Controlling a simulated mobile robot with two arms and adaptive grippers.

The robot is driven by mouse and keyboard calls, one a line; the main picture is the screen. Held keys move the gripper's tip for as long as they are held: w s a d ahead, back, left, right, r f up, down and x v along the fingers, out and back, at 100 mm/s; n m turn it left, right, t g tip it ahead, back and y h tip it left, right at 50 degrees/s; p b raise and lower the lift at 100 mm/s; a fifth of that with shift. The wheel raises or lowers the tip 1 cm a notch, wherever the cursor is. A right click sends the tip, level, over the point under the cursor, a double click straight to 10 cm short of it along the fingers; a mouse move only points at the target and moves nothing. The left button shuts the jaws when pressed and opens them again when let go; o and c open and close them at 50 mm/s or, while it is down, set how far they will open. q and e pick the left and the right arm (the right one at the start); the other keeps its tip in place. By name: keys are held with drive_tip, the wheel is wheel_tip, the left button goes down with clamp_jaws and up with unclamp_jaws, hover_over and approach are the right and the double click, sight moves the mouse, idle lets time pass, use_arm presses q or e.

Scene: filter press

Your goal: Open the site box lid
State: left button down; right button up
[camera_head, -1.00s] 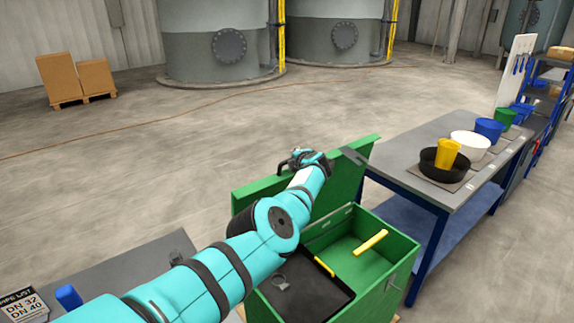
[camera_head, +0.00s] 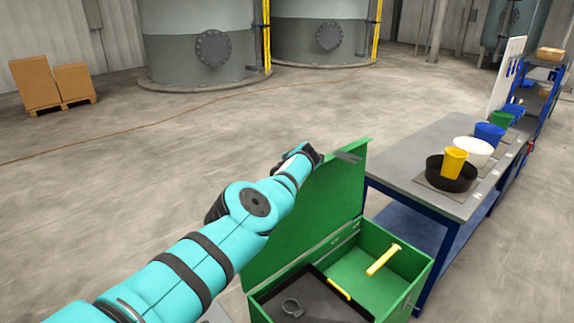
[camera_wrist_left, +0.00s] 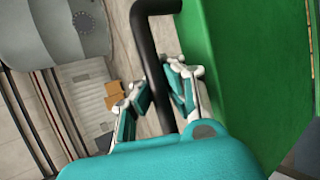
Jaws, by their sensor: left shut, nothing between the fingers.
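The green site box (camera_head: 408,290) stands at the lower right of the head view. Its lid (camera_head: 335,200) is raised on the far left side of the box, showing a broad green face, and the inside is exposed. My left arm reaches across the lid, and my left gripper (camera_head: 308,153) is at the lid's upper edge. My right gripper is out of view.
Inside the box are a black tray (camera_head: 315,305) with a grey ring and a yellow-handled item (camera_head: 383,259). A grey workbench (camera_head: 420,150) with bowls and cups stands close on the right. Open floor lies beyond the lid, towards the tanks.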

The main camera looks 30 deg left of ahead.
use_arm(q)
drive_tip(key=c, duration=2.1)
unclamp_jaws()
drive_tip(key=shift+w+r, duration=0.15)
drive_tip(key=shift+r, duration=0.45)
drive_tip(key=o, duration=0.8)
drive_tip(key=shift+s+d, duration=0.1)
drive_tip(key=shift+s, duration=0.15)
drive_tip(key=shift+f, duration=0.1)
drive_tip(key=shift+w+d+r, duration=0.1)
drive_tip(key=shift+r, duration=1.1)
wheel_tip(320, 180, up, 8)
drive_tip(key=shift+f, duration=0.15)
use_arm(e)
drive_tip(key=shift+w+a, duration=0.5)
